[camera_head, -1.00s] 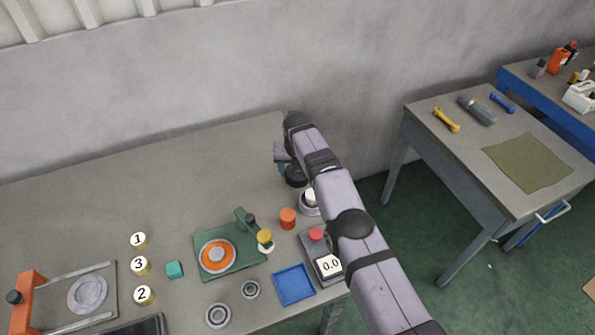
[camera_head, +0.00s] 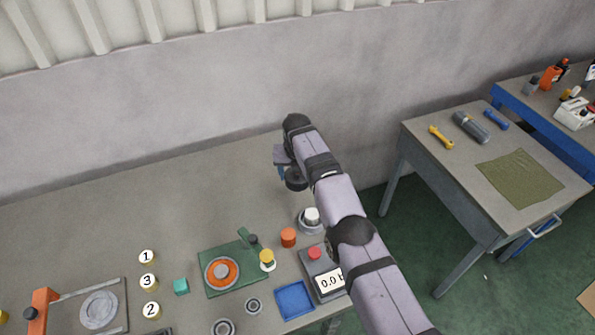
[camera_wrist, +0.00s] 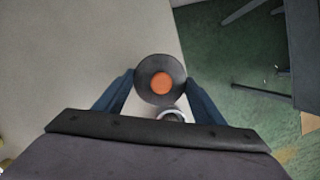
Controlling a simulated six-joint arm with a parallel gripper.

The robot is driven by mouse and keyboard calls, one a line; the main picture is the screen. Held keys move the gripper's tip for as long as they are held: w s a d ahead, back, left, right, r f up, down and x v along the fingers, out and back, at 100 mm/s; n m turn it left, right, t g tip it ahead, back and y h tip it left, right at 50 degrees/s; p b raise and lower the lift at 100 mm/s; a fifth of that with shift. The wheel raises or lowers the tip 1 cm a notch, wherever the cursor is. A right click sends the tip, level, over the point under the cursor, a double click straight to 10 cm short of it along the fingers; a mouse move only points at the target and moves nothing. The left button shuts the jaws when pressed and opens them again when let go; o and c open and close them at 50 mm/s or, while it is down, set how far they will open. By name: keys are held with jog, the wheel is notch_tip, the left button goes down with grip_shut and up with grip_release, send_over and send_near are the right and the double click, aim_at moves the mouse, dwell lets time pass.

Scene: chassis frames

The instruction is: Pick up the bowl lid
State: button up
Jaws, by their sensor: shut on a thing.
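The bowl lid (camera_wrist: 160,80) is a dark round disc with an orange middle. In the wrist view it sits between the two blue fingers of my gripper (camera_wrist: 158,90), which is shut on it. In the head view the dark lid (camera_head: 295,180) hangs below my gripper (camera_head: 284,170), clear of the table. The bowl (camera_head: 310,222) stands open on the table, with something white in it. Its pale rim (camera_wrist: 172,115) partly shows behind the lid in the wrist view.
A green board (camera_head: 210,281) lies to the left. The back of the table is bare up to the wall. A second table (camera_head: 455,170) stands right.

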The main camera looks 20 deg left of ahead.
notch_tip(320, 180, up, 10)
jog(key=p, duration=0.7)
jog(key=shift+p, duration=0.35)
jog(key=shift+f, duration=0.1)
jog(key=shift+s+d+f+m+b, duration=0.15)
jog(key=shift+d+f+m+b, duration=0.1)
jog(key=shift+f+m+b, duration=0.35)
jog(key=s+d+f+m+b, duration=0.2)
jog(key=s+d+f+m+h+b, duration=0.1)
jog(key=s+d+f+m+b, duration=0.1)
jog(key=s+d+f+m+h+b, duration=0.1)
jog(key=s+d+b, duration=0.1)
jog(key=s, duration=0.1)
jog(key=shift+s+d+f+m+b, duration=0.1)
jog(key=shift+d+f+m+b, duration=0.2)
jog(key=shift+f+m+b, duration=0.1)
jog(key=shift+s+d+f, duration=0.1)
jog(key=shift+s+d, duration=0.2)
jog(key=shift+f, duration=0.2)
